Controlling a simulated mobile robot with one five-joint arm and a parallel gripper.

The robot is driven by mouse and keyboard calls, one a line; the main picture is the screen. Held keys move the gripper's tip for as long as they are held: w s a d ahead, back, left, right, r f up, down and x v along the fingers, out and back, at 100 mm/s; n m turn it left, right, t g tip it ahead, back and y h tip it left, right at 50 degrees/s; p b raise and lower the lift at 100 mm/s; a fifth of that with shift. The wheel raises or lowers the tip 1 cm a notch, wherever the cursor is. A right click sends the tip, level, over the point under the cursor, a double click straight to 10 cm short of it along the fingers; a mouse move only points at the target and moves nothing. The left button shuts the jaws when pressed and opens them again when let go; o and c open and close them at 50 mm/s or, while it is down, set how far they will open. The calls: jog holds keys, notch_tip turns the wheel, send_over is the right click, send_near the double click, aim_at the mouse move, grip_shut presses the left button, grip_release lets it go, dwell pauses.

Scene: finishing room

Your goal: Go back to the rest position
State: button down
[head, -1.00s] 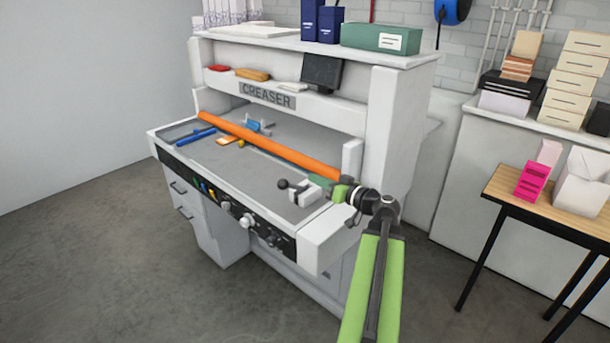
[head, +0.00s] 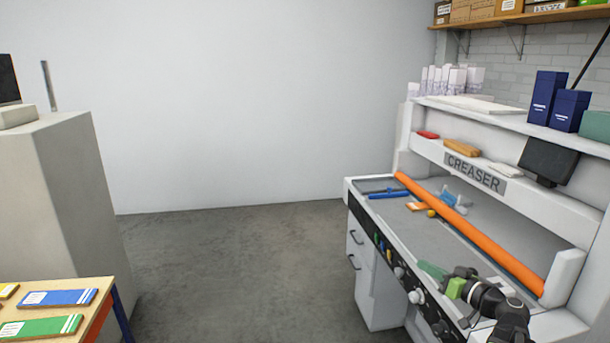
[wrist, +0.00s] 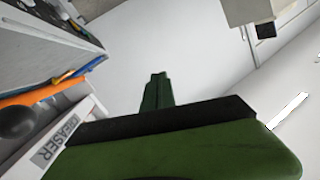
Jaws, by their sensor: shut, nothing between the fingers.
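My gripper (head: 434,272) shows at the lower right of the head view, green, at the end of my dark wrist. It appears in front of the right part of the creaser's bed. In the wrist view the green fingers (wrist: 157,92) are together, with nothing between them. Whether the gripper touches anything on the creaser cannot be told. The white creaser (head: 385,222) stands at the right, with a long orange bar (head: 470,232) across its bed. The creaser also shows at the left of the wrist view (wrist: 75,122).
A blue tool (head: 388,195) and small parts lie on the creaser's bed. Blue boxes (head: 545,97) stand on its top shelf. A table with blue and green packs (head: 57,298) is at the lower left, beside a grey cabinet (head: 45,190). The floor (head: 240,255) between is clear.

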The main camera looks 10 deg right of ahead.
jog(key=a+f+n+g+y, duration=0.1)
jog(key=a+f+n+g, duration=0.35)
jog(key=a, duration=1.15)
jog(key=a+f+n+g+y, duration=0.1)
jog(key=a+f+g, duration=0.6)
jog(key=a, duration=1)
jog(key=s+a+f+m+g+h, duration=0.1)
jog(key=s+a+f+g+h, duration=0.2)
jog(key=s+f+h, duration=0.45)
jog(key=s+d+f+m+g+h, duration=0.1)
jog(key=d+f+m, duration=0.1)
jog(key=d+m, duration=0.3)
jog(key=d, duration=0.3)
jog(key=shift+s+d+f+m, duration=0.25)
jog(key=shift+s+f+m, duration=0.05)
jog(key=shift+f+m, duration=0.05)
